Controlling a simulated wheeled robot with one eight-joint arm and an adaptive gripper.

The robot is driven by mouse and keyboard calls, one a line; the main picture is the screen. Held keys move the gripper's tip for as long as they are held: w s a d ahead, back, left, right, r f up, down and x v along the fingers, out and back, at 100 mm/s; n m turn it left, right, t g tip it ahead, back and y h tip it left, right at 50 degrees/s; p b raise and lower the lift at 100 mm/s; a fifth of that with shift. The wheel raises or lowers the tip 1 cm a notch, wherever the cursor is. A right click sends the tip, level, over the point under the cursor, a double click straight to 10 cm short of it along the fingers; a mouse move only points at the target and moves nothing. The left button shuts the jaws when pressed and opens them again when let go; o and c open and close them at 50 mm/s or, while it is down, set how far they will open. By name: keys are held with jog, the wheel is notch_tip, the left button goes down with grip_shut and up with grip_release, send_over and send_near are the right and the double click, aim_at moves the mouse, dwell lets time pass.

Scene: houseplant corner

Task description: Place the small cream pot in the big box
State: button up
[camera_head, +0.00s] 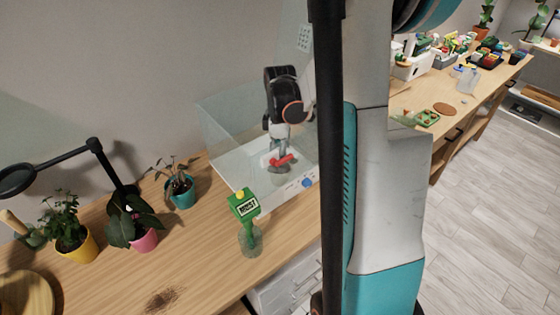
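The big box (225,140) looks like the large clear-walled container with a pale bottom on the wooden table, right of the potted plants. My gripper (281,162) points down, seen within the box's outline, with its red finger parts low near the box bottom. A small pale shape shows beside the fingers; I cannot tell whether it is the small cream pot or part of the gripper or box. The finger gap is too small to read. I see no other clear small cream pot. My column hides part of the box's right side.
On the wooden table (205,265) stand plants in a yellow pot (82,250), a pink pot (145,241) and a teal pot (182,196). A black magnifier lamp (70,157) reaches over the left. Dark soil (165,299) lies in front.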

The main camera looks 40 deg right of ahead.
notch_tip(320, 180, up, 7)
jog(key=p, duration=0.1)
dwell(0.4)
